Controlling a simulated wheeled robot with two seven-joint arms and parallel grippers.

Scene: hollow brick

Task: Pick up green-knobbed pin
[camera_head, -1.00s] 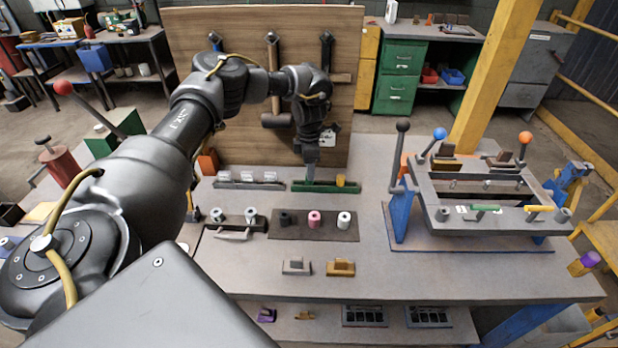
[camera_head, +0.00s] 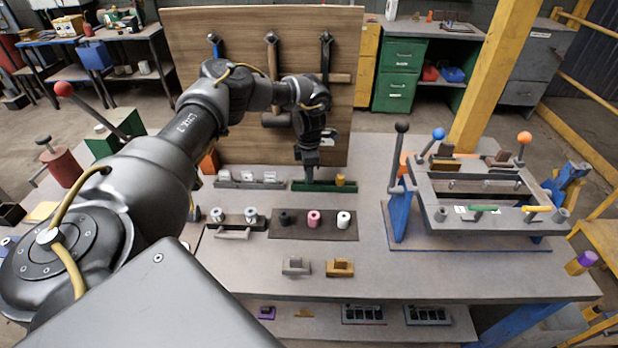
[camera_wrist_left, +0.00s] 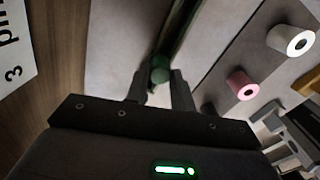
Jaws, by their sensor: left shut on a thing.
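The green-knobbed pin (camera_wrist_left: 161,70) shows in the left wrist view as a round green knob between the two dark fingers of my left gripper (camera_wrist_left: 162,88). The fingers are shut on the knob. In the head view my left gripper (camera_head: 309,172) points down over the green rack (camera_head: 325,186), at its middle, and hides the pin. A yellow-knobbed piece (camera_head: 340,179) stands in the same rack, to the right of the gripper. Whether the pin is clear of the rack cannot be told. My right gripper is not in view.
A grey rack with clear pieces (camera_head: 250,183) stands left of the green rack. In front is a dark mat (camera_head: 268,229) with black, pink and white rollers. A grey frame fixture with levers (camera_head: 440,205) stands to the right. The wooden board with tools (camera_head: 235,110) rises behind.

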